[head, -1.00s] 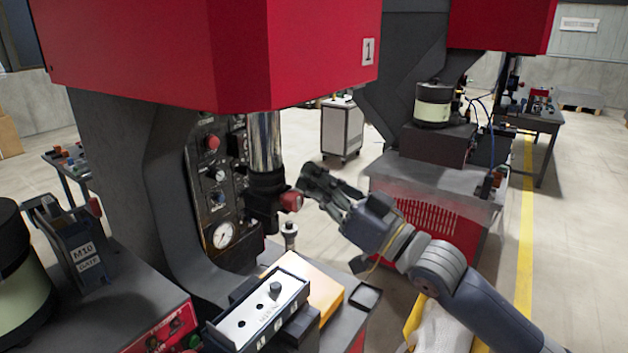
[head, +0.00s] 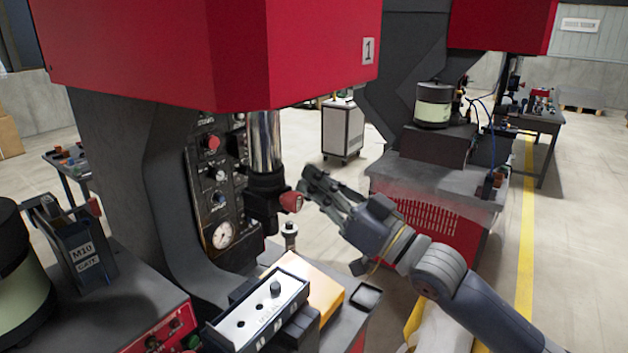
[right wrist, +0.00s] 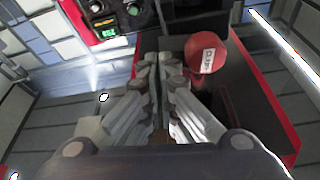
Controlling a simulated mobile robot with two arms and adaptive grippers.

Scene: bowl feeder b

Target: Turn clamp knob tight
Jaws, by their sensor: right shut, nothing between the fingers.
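The red clamp knob (head: 291,202) sticks out to the right from the dark clamp block (head: 266,192) on the shiny ram of the red press. It also shows in the right wrist view as a red round knob (right wrist: 206,52) with a white label, just right of the fingertips. My right gripper (head: 310,184) is shut and empty, close beside the knob on its right. In the right wrist view its fingers (right wrist: 160,72) lie close together, and the knob is outside them. Whether a finger touches the knob I cannot tell. My left gripper is not in view.
A control panel with a gauge (head: 223,235) is on the press column behind the ram. A fitting (head: 290,232) stands below the knob. A switch box (head: 262,308) and a yellow block (head: 318,290) are in front.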

